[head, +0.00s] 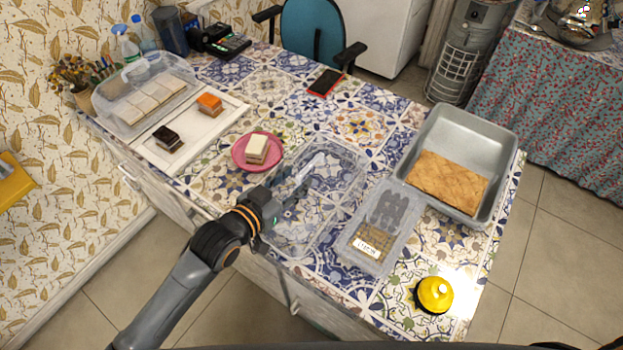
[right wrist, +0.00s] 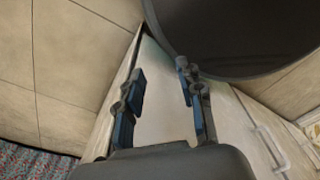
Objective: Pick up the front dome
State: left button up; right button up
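The front dome (head: 335,165) is a clear, see-through plastic cover lying on the patterned tabletop in the middle of the head view. The tiles show through it. My left gripper (head: 284,212) is at the dome's left side, overlapping it in the picture. Its fingers are small and dark there, so I cannot tell whether they are open or closed on the dome's edge. My right gripper (right wrist: 162,95) is open and empty in the right wrist view, with its two blue-padded fingers apart. It is not seen in the head view.
A second clear dome (head: 139,80) covers pale cake pieces at the back left. A pink plate (head: 237,158) with a cake slice stands near my left gripper. A clear box (head: 362,262), a grey pan (head: 447,135) with pastry and a yellow bell-shaped item (head: 433,294) are to the right.

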aim_at(306, 168)
pick_arm(q)
jog(key=shift+a+p+x, duration=0.25)
jog(key=shift+p+x, duration=0.4)
jog(key=shift+x, duration=2.2)
jog(key=shift+w+f, duration=0.1)
jog(key=shift+f, duration=0.05)
jog(key=shift+c, duration=0.4)
grip_shut()
